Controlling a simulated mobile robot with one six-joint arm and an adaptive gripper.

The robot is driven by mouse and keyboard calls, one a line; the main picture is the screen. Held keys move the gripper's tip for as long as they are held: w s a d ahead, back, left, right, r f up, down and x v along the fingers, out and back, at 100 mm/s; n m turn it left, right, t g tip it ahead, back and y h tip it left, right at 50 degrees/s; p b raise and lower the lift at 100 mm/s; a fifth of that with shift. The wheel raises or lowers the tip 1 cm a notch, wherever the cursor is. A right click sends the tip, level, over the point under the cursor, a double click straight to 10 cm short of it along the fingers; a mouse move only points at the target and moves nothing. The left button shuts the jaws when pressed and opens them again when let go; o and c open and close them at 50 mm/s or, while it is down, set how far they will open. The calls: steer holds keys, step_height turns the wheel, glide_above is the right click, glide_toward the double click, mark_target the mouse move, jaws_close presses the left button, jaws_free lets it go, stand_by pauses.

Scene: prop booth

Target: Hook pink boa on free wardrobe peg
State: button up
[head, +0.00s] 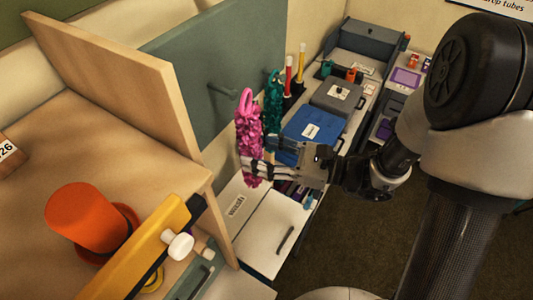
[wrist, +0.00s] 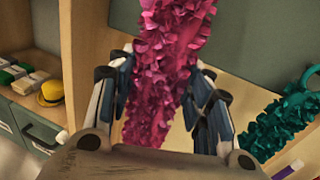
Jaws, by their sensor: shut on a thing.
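The pink boa (head: 247,130) hangs upright in my gripper (head: 262,162), with a pink loop at its top. My gripper is shut around the boa's lower part. In the wrist view the boa (wrist: 170,70) runs between the fingers (wrist: 160,100). A bare peg (head: 221,90) sticks out of the grey-green wardrobe panel (head: 190,60), to the left of the boa's loop and a little above it. The loop appears apart from this peg. A teal boa (head: 273,100) hangs just right of the pink one; it also shows in the wrist view (wrist: 280,128). Its peg is mostly hidden.
A wooden partition (head: 120,70) stands left of the panel. An orange hat (head: 88,218) lies on the wooden surface in front. Blue and grey boxes (head: 313,130) and candle-like sticks (head: 301,62) stand beyond my gripper. Dark floor is open at lower right.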

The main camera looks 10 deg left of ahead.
steer(key=shift+w+a+f, duration=0.1)
steer(key=shift+w+a, duration=0.15)
steer(key=shift+a, duration=0.35)
steer(key=shift+w+a, duration=0.2)
steer(key=shift+a, duration=0.35)
steer(key=shift+w+a, duration=0.15)
steer(key=shift+a, duration=0.25)
jaws_close()
steer(key=shift+w+a+f+b, duration=0.2)
steer(key=shift+a+f, duration=0.05)
steer(key=shift+a, duration=0.25)
steer(key=shift+w+a+f+b, duration=0.2)
steer(key=shift+a, duration=0.25)
steer(key=shift+f, duration=0.15)
